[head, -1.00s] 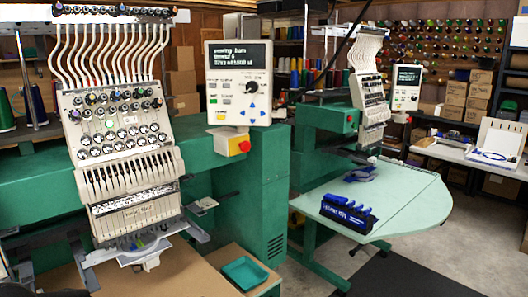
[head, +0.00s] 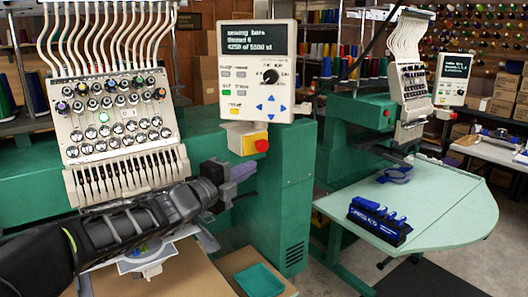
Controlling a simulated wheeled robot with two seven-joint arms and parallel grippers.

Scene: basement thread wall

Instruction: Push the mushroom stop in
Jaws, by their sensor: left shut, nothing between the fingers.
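The red mushroom stop (head: 262,146) sticks out from the right side of a small yellow box (head: 247,141) under the near machine's control panel (head: 249,72). My left arm reaches in from the lower left across the near embroidery head. My left gripper (head: 243,173) is shut and empty, pointing right. In the picture it is below and slightly left of the stop, apart from it. My right gripper is not in view.
The near multi-needle head (head: 120,125) stands behind my left arm. A green machine body (head: 285,190) is right of the gripper. A teal tray (head: 259,281) lies below. A second machine with a pale green table (head: 430,205) stands at the right, holding a dark blue rack (head: 379,220).

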